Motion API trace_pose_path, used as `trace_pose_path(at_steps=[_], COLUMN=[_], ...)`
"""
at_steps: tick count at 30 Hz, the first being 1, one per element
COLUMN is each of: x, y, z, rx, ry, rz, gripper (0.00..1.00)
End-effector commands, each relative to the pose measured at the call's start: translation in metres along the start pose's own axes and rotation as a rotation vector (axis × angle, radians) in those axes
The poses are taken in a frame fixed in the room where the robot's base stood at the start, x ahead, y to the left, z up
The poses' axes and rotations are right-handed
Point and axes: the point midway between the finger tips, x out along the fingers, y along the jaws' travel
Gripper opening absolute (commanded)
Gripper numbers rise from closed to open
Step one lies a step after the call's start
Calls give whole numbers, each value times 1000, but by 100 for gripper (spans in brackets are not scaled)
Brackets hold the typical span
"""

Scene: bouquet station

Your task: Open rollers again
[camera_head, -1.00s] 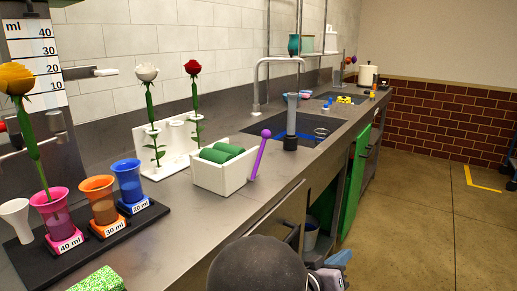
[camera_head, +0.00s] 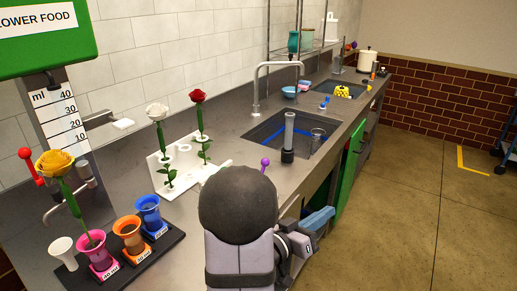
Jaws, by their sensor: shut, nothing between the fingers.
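A purple knob (camera_head: 265,161) shows just above my dark arm link, at the roller box seen in the earlier frame. The green rollers and most of that box are hidden behind my arm. A small white part (camera_head: 212,169) shows left of the link; I cannot tell whether it is the box's edge. My gripper's fingertips cannot be made out, so I cannot see whether it touches the knob.
A white stand (camera_head: 157,176) holds a white rose (camera_head: 157,112) and a red rose (camera_head: 198,97). At left, pink (camera_head: 95,250), orange (camera_head: 130,236) and blue (camera_head: 150,214) cups stand on a black tray. The sink (camera_head: 318,128) lies beyond.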

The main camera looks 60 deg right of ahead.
Motion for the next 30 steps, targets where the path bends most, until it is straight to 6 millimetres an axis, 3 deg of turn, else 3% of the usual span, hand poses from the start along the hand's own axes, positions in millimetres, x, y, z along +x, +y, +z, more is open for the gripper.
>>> trace_pose_path(at_steps=[1, 6, 18, 30], x=[-6, -26, -75, -130], y=[-2, -20, -58, -82], z=[-20, -43, -83, -117], rx=[58, 312, 902, 1467], ry=[2, -7, -104, -296], rz=[-22, -92, -245, -346], gripper=[0, 0, 0, 0])
